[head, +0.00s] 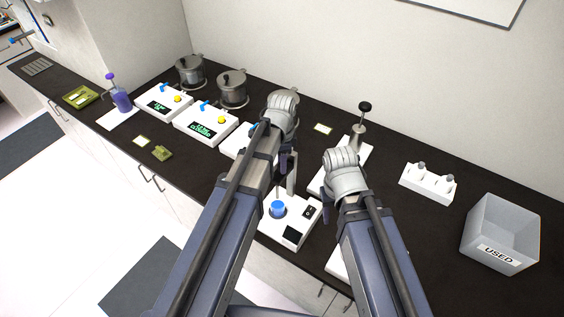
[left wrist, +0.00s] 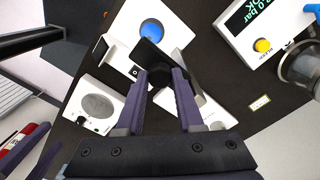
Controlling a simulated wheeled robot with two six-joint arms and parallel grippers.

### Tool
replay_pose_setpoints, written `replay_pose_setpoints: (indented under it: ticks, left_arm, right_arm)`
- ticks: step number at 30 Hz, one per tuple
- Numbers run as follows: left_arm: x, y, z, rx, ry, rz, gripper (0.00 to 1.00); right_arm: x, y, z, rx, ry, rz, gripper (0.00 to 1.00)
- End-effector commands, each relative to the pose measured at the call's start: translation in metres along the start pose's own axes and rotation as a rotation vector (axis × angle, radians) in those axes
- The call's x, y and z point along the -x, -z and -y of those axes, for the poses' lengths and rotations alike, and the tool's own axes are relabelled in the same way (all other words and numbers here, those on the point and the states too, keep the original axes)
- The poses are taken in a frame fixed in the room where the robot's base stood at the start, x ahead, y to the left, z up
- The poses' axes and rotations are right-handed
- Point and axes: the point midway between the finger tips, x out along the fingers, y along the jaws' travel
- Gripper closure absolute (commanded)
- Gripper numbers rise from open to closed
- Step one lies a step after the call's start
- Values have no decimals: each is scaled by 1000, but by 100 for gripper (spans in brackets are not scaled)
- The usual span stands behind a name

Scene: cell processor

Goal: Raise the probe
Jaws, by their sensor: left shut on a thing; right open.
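My left gripper (left wrist: 163,78) is shut on the black probe head (left wrist: 150,54), above the station beside the blue cup (left wrist: 152,31). In the head view, my left wrist hides most of this grip. My right gripper (head: 318,188) is open, right of the station, its fingers mostly hidden by its wrist.
White units with green displays (head: 205,126) and metal pots (head: 232,90) stand to the left. A lever press (head: 358,138), a white holder (head: 427,183) and a grey USED bin (head: 503,232) stand to the right. The dark counter (head: 400,222) has free room before the holder.

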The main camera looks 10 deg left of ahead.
Motion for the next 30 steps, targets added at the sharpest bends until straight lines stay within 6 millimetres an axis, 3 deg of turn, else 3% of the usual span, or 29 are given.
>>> replay_pose_setpoints:
  ticks: [1, 9, 17, 30]
  left_arm:
    - [0, 0, 1, 0, 1, -1, 62]
    - [0, 0, 0, 0, 0, -1, 33]
    - [-2, 0, 0, 0, 0, 0, 33]
    - [-45, 0, 0, 0, 0, 0, 33]
  right_arm:
    - [0, 0, 0, 0, 0, 0, 50]
    - [0, 0, 0, 0, 0, 0, 50]
    - [-2, 0, 0, 0, 0, 0, 50]
    - [-45, 3, 4, 0, 0, 0, 50]
